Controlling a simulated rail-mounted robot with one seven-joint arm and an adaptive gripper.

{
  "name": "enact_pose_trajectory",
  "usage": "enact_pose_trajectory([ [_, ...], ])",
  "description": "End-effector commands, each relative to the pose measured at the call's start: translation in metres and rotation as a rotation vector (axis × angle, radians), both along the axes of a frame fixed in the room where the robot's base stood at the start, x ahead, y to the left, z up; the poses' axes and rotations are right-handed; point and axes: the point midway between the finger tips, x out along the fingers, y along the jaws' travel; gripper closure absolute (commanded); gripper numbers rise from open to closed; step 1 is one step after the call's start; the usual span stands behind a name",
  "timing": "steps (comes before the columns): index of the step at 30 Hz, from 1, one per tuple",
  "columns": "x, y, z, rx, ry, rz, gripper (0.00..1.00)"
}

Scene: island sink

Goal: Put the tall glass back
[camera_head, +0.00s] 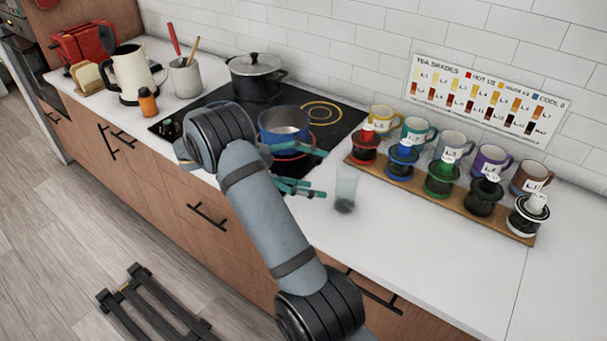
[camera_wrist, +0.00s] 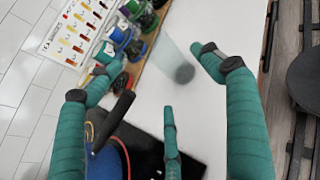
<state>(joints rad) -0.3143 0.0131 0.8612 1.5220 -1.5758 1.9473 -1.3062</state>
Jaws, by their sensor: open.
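The tall glass (camera_head: 346,188) is clear and pale, with a dark patch at its base. It stands upright on the white counter, right of the stove and in front of the wooden rack. In the wrist view the glass (camera_wrist: 177,60) lies ahead, between the tips of the outer fingers. My gripper (camera_head: 322,172) has teal fingers and is open and empty. In the head view its fingertips point right, just left of the glass and apart from it. My gripper (camera_wrist: 155,62) also shows in the wrist view with its fingers spread. My arm hides part of the counter.
A blue pot (camera_head: 284,122) stands on the stove (camera_head: 340,122) close behind my gripper. A wooden rack (camera_head: 408,184) with several coloured brewers stands right of the glass, mugs behind it. Free counter (camera_head: 430,255) lies in front of the rack.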

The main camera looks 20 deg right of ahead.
Motion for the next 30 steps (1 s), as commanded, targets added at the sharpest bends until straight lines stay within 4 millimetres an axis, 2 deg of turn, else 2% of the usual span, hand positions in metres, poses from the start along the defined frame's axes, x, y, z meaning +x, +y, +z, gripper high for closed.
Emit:
enact_pose_trajectory([
  [3,0.003,0.015,0.006,0.000,-0.001,0.000,0.20],
  [7,0.005,0.023,0.010,0.000,0.000,-0.001,0.20],
  [30,0.005,0.025,0.010,0.000,0.000,-0.001,0.20],
])
